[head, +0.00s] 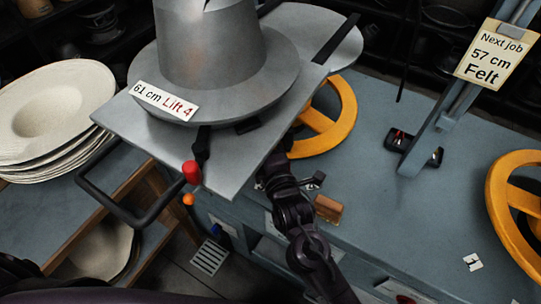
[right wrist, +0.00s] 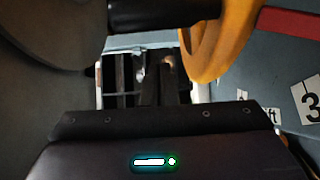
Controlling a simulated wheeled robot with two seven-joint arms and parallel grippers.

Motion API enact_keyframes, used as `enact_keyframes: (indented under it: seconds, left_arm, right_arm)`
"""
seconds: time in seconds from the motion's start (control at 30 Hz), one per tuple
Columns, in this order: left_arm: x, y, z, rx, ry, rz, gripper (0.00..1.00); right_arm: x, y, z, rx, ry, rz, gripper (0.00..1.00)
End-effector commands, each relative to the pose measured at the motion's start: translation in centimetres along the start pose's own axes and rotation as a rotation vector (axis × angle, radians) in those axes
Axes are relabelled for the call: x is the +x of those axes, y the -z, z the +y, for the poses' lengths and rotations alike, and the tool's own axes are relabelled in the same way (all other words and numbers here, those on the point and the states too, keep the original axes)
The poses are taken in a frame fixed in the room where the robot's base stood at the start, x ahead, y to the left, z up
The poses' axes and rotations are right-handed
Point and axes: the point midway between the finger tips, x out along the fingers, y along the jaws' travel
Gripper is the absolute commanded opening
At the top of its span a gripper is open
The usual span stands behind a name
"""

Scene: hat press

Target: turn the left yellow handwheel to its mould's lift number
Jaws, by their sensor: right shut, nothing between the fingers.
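The left yellow handwheel (head: 338,128) stands on the blue-grey bench, partly hidden by the metal plate. The grey hat mould (head: 200,50) rests on that plate (head: 225,172); its label (head: 163,100) reads "61 cm Lift 4". My right arm reaches up from the bottom of the head view, and its end goes under the plate edge, so its fingers are hidden there. In the right wrist view my right gripper (right wrist: 160,78) is shut and empty, just left of the yellow rim (right wrist: 215,40). I cannot tell whether they touch. My left gripper is out of view.
A second yellow handwheel (head: 498,205) is at the right. A card (head: 492,54) reads "57 cm Felt". Stacked pale hats (head: 50,110) lie at left, beside a black loop handle (head: 130,212). A "3" mark (right wrist: 311,100) shows in the wrist view.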

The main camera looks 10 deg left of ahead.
Motion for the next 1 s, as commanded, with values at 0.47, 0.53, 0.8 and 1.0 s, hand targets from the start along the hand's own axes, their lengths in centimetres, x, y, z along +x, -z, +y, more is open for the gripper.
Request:
enact_keyframes:
  seconds: [0.47, 0.53, 0.8, 1.0]
  left_arm:
    - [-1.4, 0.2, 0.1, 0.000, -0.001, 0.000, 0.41]
    - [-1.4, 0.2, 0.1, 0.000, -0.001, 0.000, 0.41]
    - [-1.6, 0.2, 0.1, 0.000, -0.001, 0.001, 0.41]
    - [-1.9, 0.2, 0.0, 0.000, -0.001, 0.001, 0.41]
  right_arm:
    - [-1.6, -3.8, -0.1, -0.002, 0.002, -0.003, 0.00]
    - [-1.6, -3.8, -0.1, -0.002, 0.002, -0.003, 0.00]
    - [-1.8, -4.5, -0.1, -0.008, -0.002, 0.024, 0.00]
    - [-2.6, -7.0, -0.1, -0.011, 0.000, 0.113, 0.00]
